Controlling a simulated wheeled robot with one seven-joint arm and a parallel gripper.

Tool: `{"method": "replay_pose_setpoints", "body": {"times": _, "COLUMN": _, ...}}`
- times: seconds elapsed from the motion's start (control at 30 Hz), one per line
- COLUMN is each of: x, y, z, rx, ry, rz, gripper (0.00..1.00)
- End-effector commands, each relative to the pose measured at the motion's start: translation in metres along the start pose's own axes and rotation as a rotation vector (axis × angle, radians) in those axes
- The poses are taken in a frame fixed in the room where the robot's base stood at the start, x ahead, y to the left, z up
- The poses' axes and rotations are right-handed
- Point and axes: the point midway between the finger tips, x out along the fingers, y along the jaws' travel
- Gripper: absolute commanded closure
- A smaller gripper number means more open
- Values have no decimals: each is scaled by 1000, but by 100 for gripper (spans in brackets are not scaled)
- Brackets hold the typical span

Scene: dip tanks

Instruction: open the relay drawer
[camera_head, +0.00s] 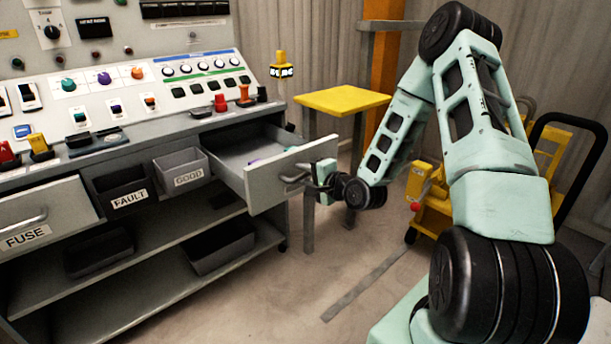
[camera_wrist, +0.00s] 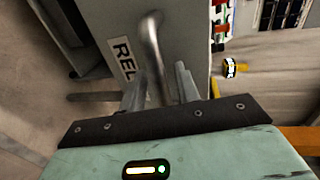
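The relay drawer (camera_head: 277,182) stands pulled well out of the bench at its right end, and its inside shows in the head view. Its front also shows in the wrist view (camera_wrist: 190,45), with a label reading "REL" (camera_wrist: 124,60), the rest hidden. The metal bar handle (camera_wrist: 153,45) lies between the two fingers of my gripper (camera_wrist: 160,88). The fingers look apart, with a gap on either side of the handle; contact is not clear. In the head view my gripper (camera_head: 312,178) is at the drawer's front, by the handle (camera_head: 294,178).
A FUSE drawer (camera_head: 50,207) is at the left. FAULT (camera_head: 122,181) and GOOD (camera_head: 181,160) bins sit beside the relay drawer. A yellow-topped stand (camera_head: 342,100) is behind it, and a yellow cart (camera_head: 440,210) is at the right. Floor in front is clear.

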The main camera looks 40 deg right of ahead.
Motion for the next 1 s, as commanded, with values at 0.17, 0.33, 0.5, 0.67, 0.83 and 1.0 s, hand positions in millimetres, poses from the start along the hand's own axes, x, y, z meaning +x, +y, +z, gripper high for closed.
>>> {"method": "replay_pose_setpoints", "body": {"times": 0.17, "x": 0, "y": 0, "z": 0, "rx": 0, "ry": 0, "rz": -1, "gripper": 68}}
{"method": "replay_pose_setpoints", "body": {"times": 0.33, "x": -10, "y": -1, "z": 0, "rx": 0, "ry": 0, "rz": 1, "gripper": 68}}
{"method": "replay_pose_setpoints", "body": {"times": 0.5, "x": -42, "y": -1, "z": -1, "rx": 2, "ry": 3, "rz": 2, "gripper": 68}}
{"method": "replay_pose_setpoints", "body": {"times": 0.67, "x": -80, "y": -1, "z": -1, "rx": 2, "ry": 3, "rz": 3, "gripper": 68}}
{"method": "replay_pose_setpoints", "body": {"times": 0.83, "x": -99, "y": -7, "z": -1, "rx": 4, "ry": 1, "rz": 2, "gripper": 68}}
{"method": "replay_pose_setpoints", "body": {"times": 1.0, "x": -112, "y": -6, "z": 0, "rx": 4, "ry": 0, "rz": 3, "gripper": 68}}
